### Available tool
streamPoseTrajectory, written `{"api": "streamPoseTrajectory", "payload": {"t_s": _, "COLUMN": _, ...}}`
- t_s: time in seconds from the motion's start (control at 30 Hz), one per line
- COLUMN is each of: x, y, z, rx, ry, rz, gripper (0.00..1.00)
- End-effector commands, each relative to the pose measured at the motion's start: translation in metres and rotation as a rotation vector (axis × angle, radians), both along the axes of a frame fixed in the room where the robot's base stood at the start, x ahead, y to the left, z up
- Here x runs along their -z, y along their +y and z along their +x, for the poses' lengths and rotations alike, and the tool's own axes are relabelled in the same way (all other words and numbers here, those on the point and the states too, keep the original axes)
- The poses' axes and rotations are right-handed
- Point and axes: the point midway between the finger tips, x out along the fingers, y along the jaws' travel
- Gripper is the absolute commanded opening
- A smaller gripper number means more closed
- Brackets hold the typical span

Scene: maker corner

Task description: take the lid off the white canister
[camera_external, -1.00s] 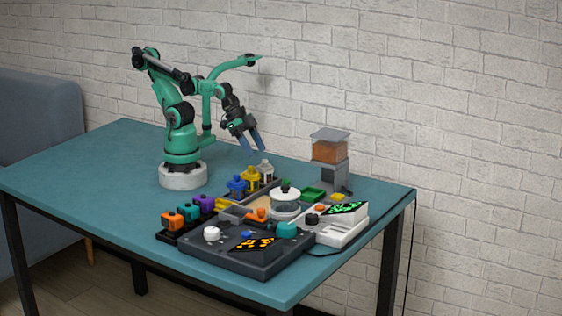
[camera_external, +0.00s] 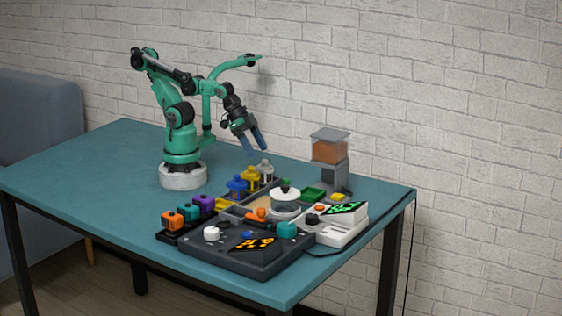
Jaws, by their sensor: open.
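The white canister (camera_external: 265,171) is small and pale. It stands upright at the back end of a short row, behind a yellow canister (camera_external: 249,178) and a blue canister (camera_external: 237,187). Its top appears to be covered, but it is too small to make out the lid's edge. My gripper (camera_external: 256,147) is open, with blue fingers pointing down and to the right. It appears just above and left of the white canister in the picture, apart from it and empty.
A clear round pot (camera_external: 285,209) with a white lid and black knob stands in front of the row. A hopper (camera_external: 329,152) with orange contents stands behind. Dark and white control panels (camera_external: 225,260) crowd the front. The table's left side (camera_external: 80,180) is clear.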

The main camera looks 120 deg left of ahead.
Motion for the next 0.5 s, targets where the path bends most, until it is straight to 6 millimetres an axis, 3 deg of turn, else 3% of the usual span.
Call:
{"api": "streamPoseTrajectory", "payload": {"t_s": 0.1, "x": 0.01, "y": 0.039, "z": -0.019, "rx": -0.224, "ry": 0.077, "rz": -0.022, "gripper": 0.62}}
{"api": "streamPoseTrajectory", "payload": {"t_s": 0.23, "x": 0.019, "y": 0.073, "z": -0.045, "rx": -0.465, "ry": 0.156, "rz": -0.051, "gripper": 0.62}}
{"api": "streamPoseTrajectory", "payload": {"t_s": 0.37, "x": 0.024, "y": 0.087, "z": -0.059, "rx": -0.582, "ry": 0.193, "rz": -0.067, "gripper": 0.62}}
{"api": "streamPoseTrajectory", "payload": {"t_s": 0.5, "x": 0.029, "y": 0.089, "z": -0.058, "rx": -0.59, "ry": 0.197, "rz": -0.068, "gripper": 0.62}}
